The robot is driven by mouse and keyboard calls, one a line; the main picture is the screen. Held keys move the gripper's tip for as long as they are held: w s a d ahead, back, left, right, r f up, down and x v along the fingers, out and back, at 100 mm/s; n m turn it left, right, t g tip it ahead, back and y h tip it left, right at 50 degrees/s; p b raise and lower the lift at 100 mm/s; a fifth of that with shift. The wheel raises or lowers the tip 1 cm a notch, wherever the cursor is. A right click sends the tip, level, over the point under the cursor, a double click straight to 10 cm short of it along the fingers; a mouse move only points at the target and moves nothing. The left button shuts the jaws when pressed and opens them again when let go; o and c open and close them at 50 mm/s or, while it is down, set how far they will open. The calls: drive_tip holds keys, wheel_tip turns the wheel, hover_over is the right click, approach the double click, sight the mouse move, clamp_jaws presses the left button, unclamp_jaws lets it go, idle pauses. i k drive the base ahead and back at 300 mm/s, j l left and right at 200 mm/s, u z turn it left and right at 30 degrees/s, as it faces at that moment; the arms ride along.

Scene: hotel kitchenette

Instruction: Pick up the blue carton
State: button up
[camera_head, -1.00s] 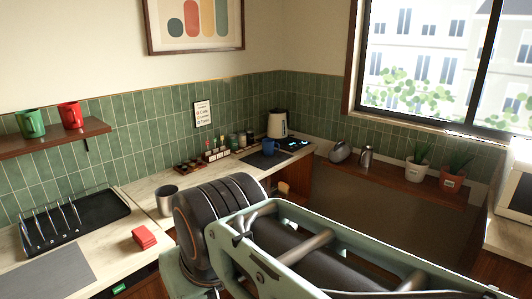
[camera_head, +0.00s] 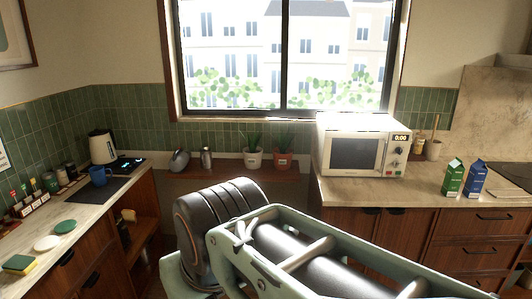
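The blue carton (camera_head: 475,179) stands upright on the right-hand counter, right of the microwave. A green carton (camera_head: 453,177) stands close beside it on its left. My arm's links fill the lower middle of the view and run off toward the lower right. My gripper itself is outside the picture, so its state is hidden. The blue carton is far from the visible part of my arm, on the counter beyond it.
The white microwave (camera_head: 361,146) stands on the right counter (camera_head: 330,190). A utensil pot (camera_head: 433,150) is behind the cartons, and a dark cooktop (camera_head: 515,174) lies to their right. Two potted plants (camera_head: 283,160) stand on a low sill. The left counter holds a kettle (camera_head: 102,146) and blue mug (camera_head: 99,176).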

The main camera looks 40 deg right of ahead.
sight(478, 172)
drive_tip(key=z, duration=2.7)
drive_tip(key=i+z, duration=0.2)
drive_tip(key=i, duration=1)
drive_tip(key=i+l, duration=0.1)
drive_tip(key=i, duration=1.1)
drive_tip(key=i+j+z, duration=0.15)
drive_tip(key=i+j, duration=0.1)
